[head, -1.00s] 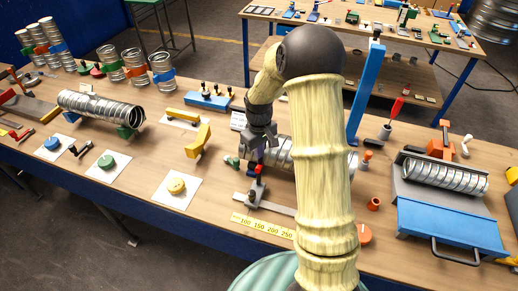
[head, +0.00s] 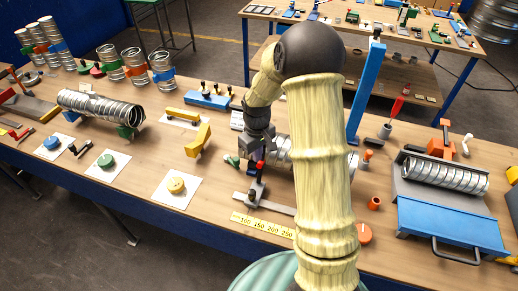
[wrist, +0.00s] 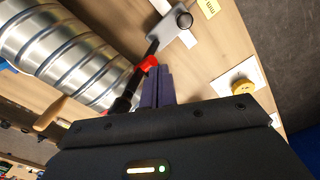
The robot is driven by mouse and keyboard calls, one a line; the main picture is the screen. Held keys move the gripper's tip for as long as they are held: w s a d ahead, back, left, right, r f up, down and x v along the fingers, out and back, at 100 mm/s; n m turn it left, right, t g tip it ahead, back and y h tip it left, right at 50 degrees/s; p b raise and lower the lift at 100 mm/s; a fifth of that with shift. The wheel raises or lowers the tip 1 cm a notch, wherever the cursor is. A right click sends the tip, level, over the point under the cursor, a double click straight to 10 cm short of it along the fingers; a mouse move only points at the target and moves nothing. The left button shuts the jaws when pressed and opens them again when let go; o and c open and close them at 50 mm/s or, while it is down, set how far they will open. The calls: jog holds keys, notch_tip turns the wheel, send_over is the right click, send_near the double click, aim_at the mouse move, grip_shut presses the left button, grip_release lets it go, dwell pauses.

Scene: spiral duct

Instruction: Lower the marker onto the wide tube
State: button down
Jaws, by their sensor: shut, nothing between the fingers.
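The wide tube (head: 280,151) is a silvery spiral duct lying on the workbench, partly hidden by my arm. It fills the upper left of the wrist view (wrist: 65,50). The marker (wrist: 147,64) is a black arm with a red part, on a stand at the near end of the tube; it also shows in the head view (head: 260,167). My gripper (wrist: 158,78) is shut and empty, its fingertips close beside the red part. In the head view it (head: 257,152) points down over the stand. I cannot tell whether the fingers touch the marker or the marker touches the tube.
A yellow scale (head: 262,224) lies in front of the stand's flat grey base (head: 278,208). A white card with a yellow disc (head: 176,186) lies to the left. A blue upright (head: 366,95) stands behind my arm on the right. Bench between card and stand is clear.

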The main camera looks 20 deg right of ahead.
jog(key=shift+r, duration=0.1)
notch_tip(320, 180, up, 9)
jog(key=p, duration=0.7)
dwell(0.5)
jog(key=shift+s, duration=0.1)
jog(key=s+a+f+m+t+b, duration=0.2)
jog(key=s+b, duration=0.8)
jog(key=s, duration=0.7)
jog(key=f+m, duration=0.1)
jog(key=m, duration=0.1)
jog(key=shift+s+a+m+t, duration=0.15)
jog(key=shift+s+m+t, duration=0.15)
jog(key=shift+m, duration=0.1)
jog(key=shift+w, duration=0.1)
